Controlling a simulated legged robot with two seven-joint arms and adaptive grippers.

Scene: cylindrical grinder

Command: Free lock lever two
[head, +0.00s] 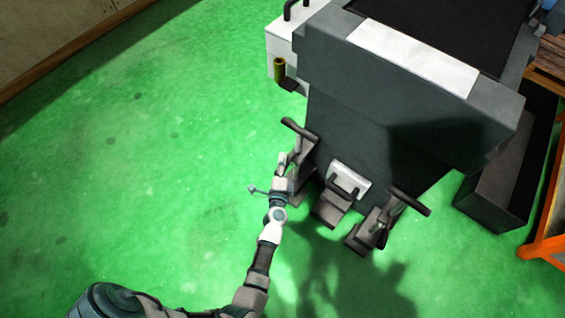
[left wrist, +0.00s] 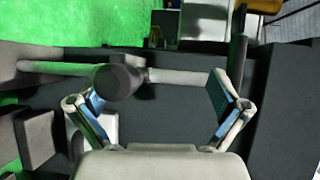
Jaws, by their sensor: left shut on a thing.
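A dark lock lever (head: 299,130) with a crossbar handle stands at the left of the machine's base. My left gripper (head: 287,163) is at this lever and shut on it. In the left wrist view, the two fingers of my left gripper (left wrist: 158,100) sit on either side of the lever's round dark end (left wrist: 118,82), and a grey bar runs across behind it. A similar lever (head: 408,200) stands at the right of the base, tilted and untouched. I cannot tell which of them is lever two. My right gripper is in neither view.
A grey machine (head: 365,150) with a pale top strip rises behind the levers. A small block with a handle (head: 333,208) sits between them. A dark bin (head: 497,195) and an orange frame (head: 545,245) stand at the right. The green floor (head: 170,160) at the left is clear.

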